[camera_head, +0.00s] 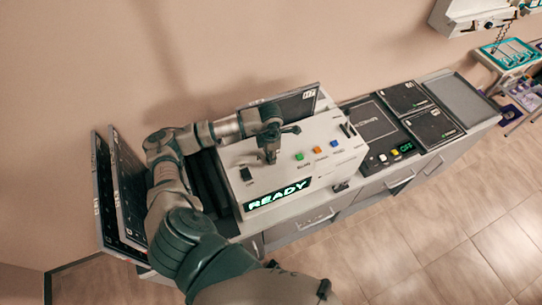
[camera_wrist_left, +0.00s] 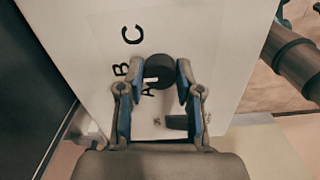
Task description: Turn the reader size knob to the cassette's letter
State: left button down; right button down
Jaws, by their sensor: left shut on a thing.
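The reader (camera_head: 322,160) is a white box on the counter, with a green lit READY display (camera_head: 277,195) on its front. My left gripper (camera_head: 269,155) points down at its top. In the left wrist view the dark round size knob (camera_wrist_left: 160,68) sits between the fingers of my left gripper (camera_wrist_left: 160,88), which are shut on it. My right gripper is out of view.
More panels (camera_head: 122,190) stand at left. A grey tray (camera_head: 462,100) is at the far right.

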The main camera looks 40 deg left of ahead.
pick_arm(q)
jog(key=shift+w+a+r, duration=0.1)
jog(key=shift+r, duration=0.05)
dwell(0.3)
jog(key=c, duration=0.9)
grip_release()
jog(key=shift+o, duration=0.7)
notch_tip(320, 180, up, 12)
jog(key=shift+a+f, duration=0.1)
jog(key=shift+f, duration=0.1)
